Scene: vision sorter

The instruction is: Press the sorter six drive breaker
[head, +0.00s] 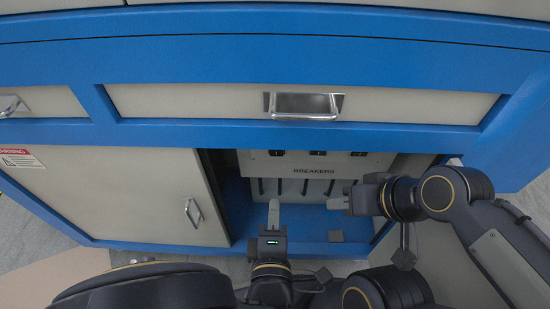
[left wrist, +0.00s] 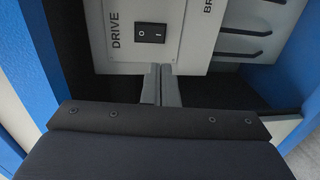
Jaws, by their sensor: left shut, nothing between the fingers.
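A black rocker switch (left wrist: 150,33) marked O and I sits on a pale panel beside the word DRIVE in the left wrist view. Three small black switches show in a row above the word BREAKERS in the head view; the leftmost (head: 277,153) is nearest my left gripper. No "sorter six" label is readable. My left gripper (head: 273,203) is shut and empty in front of the open bay. Its fingertips (left wrist: 160,72) appear just below the DRIVE switch in the wrist view; contact cannot be told. My right gripper (head: 335,202) is at the bay's right; its opening is unclear.
The breaker panel (head: 335,168) sits inside a blue-framed cabinet, with dark slots below it. A grey door (head: 120,190) with a handle stands left of the opening. A drawer handle (head: 303,106) sticks out above. The right arm crosses the bay's right side.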

